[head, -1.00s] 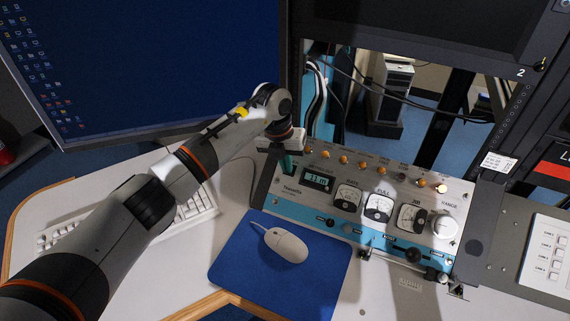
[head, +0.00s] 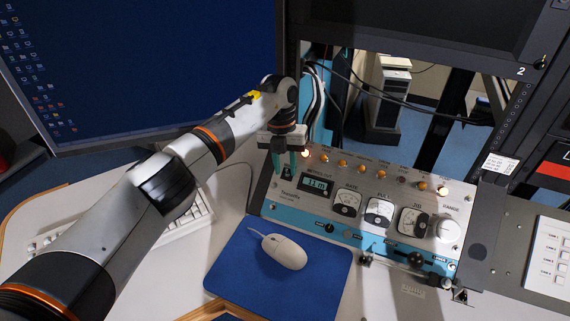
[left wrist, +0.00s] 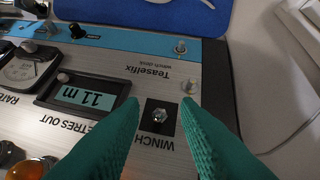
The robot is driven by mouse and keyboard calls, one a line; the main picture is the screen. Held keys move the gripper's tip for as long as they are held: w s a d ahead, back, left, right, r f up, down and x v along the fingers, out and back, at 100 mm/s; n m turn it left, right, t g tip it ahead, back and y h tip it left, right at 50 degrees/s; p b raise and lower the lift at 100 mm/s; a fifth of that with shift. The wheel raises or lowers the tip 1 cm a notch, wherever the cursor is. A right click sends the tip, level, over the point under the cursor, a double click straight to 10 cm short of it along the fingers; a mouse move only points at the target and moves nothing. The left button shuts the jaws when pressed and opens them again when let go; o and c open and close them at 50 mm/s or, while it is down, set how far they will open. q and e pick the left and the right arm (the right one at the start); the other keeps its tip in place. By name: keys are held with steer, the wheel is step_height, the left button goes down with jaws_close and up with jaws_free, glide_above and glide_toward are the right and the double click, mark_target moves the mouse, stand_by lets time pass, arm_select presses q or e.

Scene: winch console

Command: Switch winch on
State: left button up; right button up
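The winch console (head: 300,207) is a silver and blue panel at the right of the desk. In the left wrist view its winch switch (left wrist: 160,115) is a small metal toggle on a black square plate beside the upside-down word WINCH. My left gripper (head: 284,165) is over the console's upper left corner. In the left wrist view the green fingers of my left gripper (left wrist: 160,107) are apart, with the toggle showing in the gap between them. I cannot tell whether they touch it. In the head view the fingers hide the switch. My right gripper is not in view.
The console has a display (head: 314,185) reading about 11 m, dials, a range knob (head: 447,229) and a row of lamps; the leftmost lamp (head: 305,153) glows. A mouse (head: 285,251) lies on a blue mat (head: 240,275). A monitor (head: 150,65) and keyboard (head: 180,230) are at left.

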arm_select(q)
steer(key=shift+r, duration=0.1)
step_height(320, 180, up, 12)
steer(key=w+a, duration=0.1)
steer(key=shift+w+b, duration=0.2)
steer(key=shift+b, duration=0.15)
